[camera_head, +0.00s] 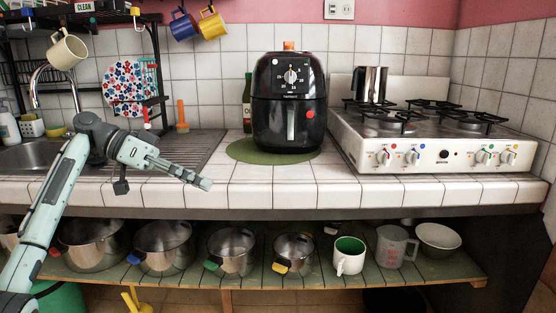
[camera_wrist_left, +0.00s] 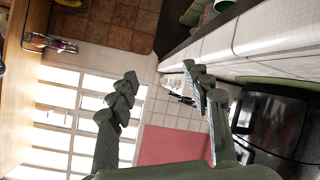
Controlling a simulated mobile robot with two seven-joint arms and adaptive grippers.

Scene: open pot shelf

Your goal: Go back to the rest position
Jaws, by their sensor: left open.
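My left arm comes in from the left in the head view, and its gripper (camera_head: 196,178) is raised in front of the counter's front edge, left of the black air fryer. In the left wrist view the two fingers of the gripper (camera_wrist_left: 160,95) stand wide apart with nothing between them. The gripper touches nothing that I can see. My right gripper is in neither view.
The white tiled counter (camera_head: 270,192) holds the air fryer (camera_head: 275,125) on a green mat (camera_head: 240,152) and a gas stove (camera_head: 410,145). Below, an open shelf (camera_head: 310,283) holds several pots, a green-lined mug (camera_head: 348,257), a measuring cup (camera_head: 392,247) and a bowl (camera_head: 438,240).

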